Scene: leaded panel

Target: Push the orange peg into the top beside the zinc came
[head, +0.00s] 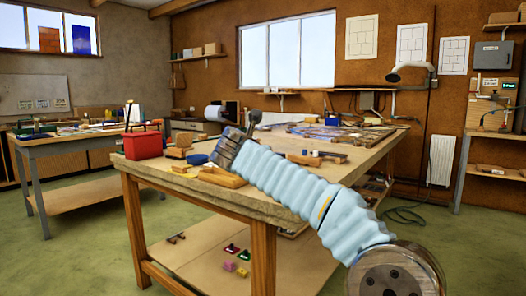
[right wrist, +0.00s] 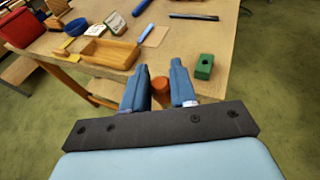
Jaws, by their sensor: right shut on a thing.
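My right gripper (right wrist: 158,70) is shut on the orange peg (right wrist: 160,86), which shows between its two blue fingers in the right wrist view. The gripper is over the edge of the wooden workbench (right wrist: 226,35). A dark flat strip (right wrist: 194,16) lies on the top; I cannot tell whether it is the zinc came. In the head view my right arm reaches from the lower right to the bench, and the peg cannot be made out. My left gripper is not in view.
A green block (right wrist: 204,66) with a hole sits near the bench edge, right of the fingers. A wooden tray (right wrist: 110,53), a blue marker (right wrist: 147,31) and a red box (right wrist: 20,27) are to the left. The leaded panel (head: 335,131) lies farther back.

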